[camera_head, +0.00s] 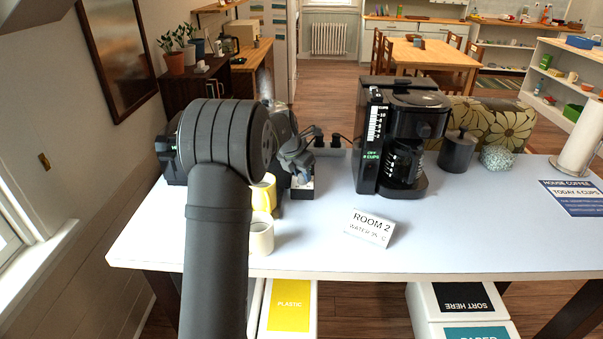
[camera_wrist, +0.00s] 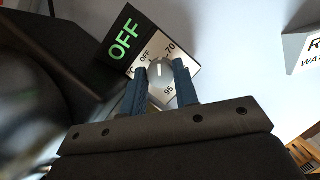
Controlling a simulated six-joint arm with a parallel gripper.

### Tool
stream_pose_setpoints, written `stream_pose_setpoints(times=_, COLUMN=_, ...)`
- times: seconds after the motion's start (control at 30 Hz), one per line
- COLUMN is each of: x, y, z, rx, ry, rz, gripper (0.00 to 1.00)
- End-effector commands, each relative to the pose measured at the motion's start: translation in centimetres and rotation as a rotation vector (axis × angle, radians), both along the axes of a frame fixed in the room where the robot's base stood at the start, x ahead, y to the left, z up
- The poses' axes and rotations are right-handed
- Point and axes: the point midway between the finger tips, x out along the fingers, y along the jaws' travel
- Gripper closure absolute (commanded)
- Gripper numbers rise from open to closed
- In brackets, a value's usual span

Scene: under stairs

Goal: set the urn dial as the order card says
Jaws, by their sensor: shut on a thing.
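The urn dial (camera_wrist: 160,70) is a small round grey knob on a light plate. Its pale mark points roughly up in the wrist view, between the printed OFF and 70; a 95 is printed lower right. A black display (camera_wrist: 124,38) beside it reads OFF in green. My gripper (camera_wrist: 160,72) is shut on the knob, one blue-grey finger each side. In the head view my gripper (camera_head: 298,160) is down at the urn, which my arm mostly hides. The order card (camera_head: 370,227) reads ROOM 2, WATER and a temperature ending in C, its first digit hard to read.
A yellow mug (camera_head: 264,192) and a white mug (camera_head: 261,235) stand close beside my arm. A black coffee maker (camera_head: 402,135), a dark canister (camera_head: 457,152) and a HOUSE COFFEE card (camera_head: 574,198) are to the right. The table front (camera_head: 470,240) is clear.

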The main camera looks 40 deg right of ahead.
Motion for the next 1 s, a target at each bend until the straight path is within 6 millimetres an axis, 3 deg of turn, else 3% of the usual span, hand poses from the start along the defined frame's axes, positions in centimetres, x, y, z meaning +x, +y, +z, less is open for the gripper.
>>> stream_pose_setpoints(times=0.6, x=0.27, y=0.01, z=0.03, rx=0.0, ry=0.001, rz=-0.389, gripper=0.95)
stream_pose_setpoints(times=1.0, x=0.33, y=0.03, z=0.03, rx=0.001, ry=0.001, rz=-0.505, gripper=0.95)
